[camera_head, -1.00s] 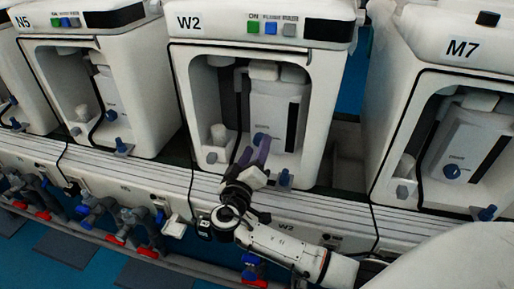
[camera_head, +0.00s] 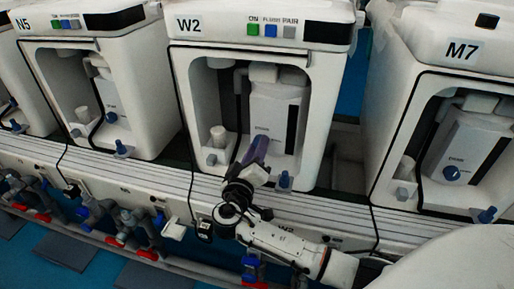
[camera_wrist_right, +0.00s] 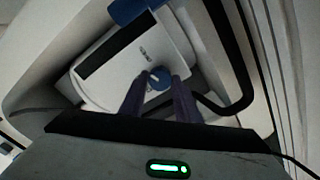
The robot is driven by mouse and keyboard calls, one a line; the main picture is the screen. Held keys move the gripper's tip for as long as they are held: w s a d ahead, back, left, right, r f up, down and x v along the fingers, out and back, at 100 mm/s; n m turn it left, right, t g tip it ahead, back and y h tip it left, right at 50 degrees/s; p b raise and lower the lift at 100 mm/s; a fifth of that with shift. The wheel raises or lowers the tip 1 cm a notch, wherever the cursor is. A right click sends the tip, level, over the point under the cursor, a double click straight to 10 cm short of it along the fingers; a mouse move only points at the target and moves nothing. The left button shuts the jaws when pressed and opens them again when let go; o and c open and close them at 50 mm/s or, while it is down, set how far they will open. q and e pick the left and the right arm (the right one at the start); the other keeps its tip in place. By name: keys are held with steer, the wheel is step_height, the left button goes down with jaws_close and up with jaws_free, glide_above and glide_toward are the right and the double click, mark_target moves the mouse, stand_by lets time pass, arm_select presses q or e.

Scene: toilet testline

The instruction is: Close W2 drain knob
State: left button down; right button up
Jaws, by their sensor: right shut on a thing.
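The W2 unit (camera_head: 188,55) is the white housing with an open front bay in the middle of the head view. Its blue drain knob (camera_wrist_right: 158,78), with a pale pointer mark, sits on the light grey box (camera_head: 273,112) inside the bay. My right gripper (camera_head: 258,148) reaches into the bay from below, its purple fingers in front of the box. In the wrist view the fingers (camera_wrist_right: 159,92) lie on both sides of the knob, shut on it. The fingers hide the knob in the head view. My left gripper is not in view.
A blue valve (camera_head: 284,180) stands at the bay's front right, close to my wrist. A white cup-like part (camera_head: 218,138) is at the bay's left. Units N5 (camera_head: 90,95) and M7 (camera_head: 455,140) flank W2. Pipes with red and blue handles (camera_head: 125,220) run below the rail.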

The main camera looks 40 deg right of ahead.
steer(key=shift+r, duration=0.1)
steer(key=shift+n+p, duration=0.55)
steer(key=shift+n, duration=0.35)
steer(key=shift+n+p, duration=0.5)
steer(key=shift+n, duration=0.3)
steer(key=n+p, duration=0.2)
steer(key=n, duration=0.1)
steer(key=shift+n, duration=0.4)
steer(key=shift+n+p, duration=0.6)
steer(key=shift+n, duration=0.3)
steer(key=n+p, duration=0.1)
steer(key=n, duration=0.2)
steer(key=shift+p, duration=0.4)
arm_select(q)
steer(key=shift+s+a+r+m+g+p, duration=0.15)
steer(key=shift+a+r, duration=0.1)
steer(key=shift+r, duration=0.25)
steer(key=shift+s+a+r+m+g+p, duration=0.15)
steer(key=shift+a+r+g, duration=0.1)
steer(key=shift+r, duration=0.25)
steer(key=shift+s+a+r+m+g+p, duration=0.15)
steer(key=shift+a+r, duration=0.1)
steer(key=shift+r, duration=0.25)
arm_select(e)
steer(key=shift+n, duration=0.9)
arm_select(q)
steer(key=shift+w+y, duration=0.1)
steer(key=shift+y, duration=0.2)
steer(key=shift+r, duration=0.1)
